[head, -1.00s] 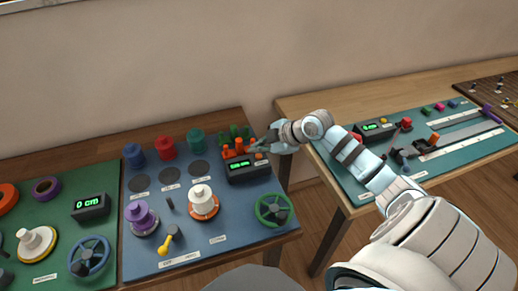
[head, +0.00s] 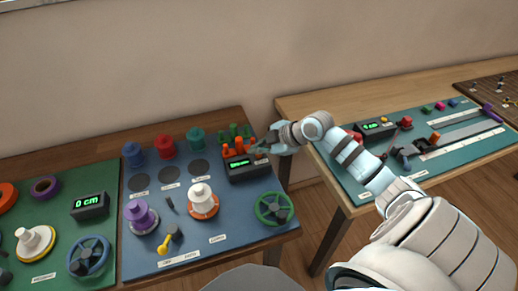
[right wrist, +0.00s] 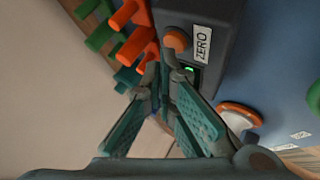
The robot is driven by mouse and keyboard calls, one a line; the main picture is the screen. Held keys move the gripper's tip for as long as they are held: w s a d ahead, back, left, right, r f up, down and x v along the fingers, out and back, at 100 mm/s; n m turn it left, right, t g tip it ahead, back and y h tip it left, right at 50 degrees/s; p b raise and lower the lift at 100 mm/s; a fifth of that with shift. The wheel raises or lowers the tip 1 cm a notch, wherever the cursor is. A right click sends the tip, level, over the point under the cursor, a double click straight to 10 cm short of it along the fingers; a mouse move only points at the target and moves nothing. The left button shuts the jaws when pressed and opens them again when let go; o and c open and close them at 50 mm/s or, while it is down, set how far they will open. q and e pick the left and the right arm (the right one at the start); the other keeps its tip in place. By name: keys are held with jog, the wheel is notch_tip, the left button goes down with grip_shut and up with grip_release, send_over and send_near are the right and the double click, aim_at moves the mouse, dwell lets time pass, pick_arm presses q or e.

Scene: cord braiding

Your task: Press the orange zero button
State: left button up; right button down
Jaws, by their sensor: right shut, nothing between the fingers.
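The orange zero button (right wrist: 176,41) sticks up from a dark display box (right wrist: 196,15), beside a white label reading ZERO (right wrist: 203,43). The box (head: 247,175) also shows in the head view, at the back right of the blue board, with a green readout. My right gripper (right wrist: 167,62) is shut and empty, with its fingertips right at the button's edge. I cannot tell whether they touch it. In the head view my right gripper (head: 264,150) reaches in from the right over the box's right end and largely covers the button. My left gripper is out of view.
Orange pegs (head: 240,148) and green pegs (head: 236,131) stand close behind the box. A green handwheel (head: 274,209) is in front of it. A white spool (head: 201,198) and purple spool (head: 141,216) stand on the board. A second table (head: 345,203) is to the right.

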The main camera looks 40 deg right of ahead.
aim_at(258, 157)
jog(key=shift+f, duration=0.4)
dwell(0.6)
jog(key=shift+r, duration=0.15)
jog(key=shift+r+p, duration=0.55)
jog(key=shift+r, duration=0.15)
notch_tip(258, 157, up, 5)
jog(key=p, duration=0.4)
jog(key=shift+r+p, duration=0.1)
jog(key=shift+p, duration=0.25)
dwell(0.5)
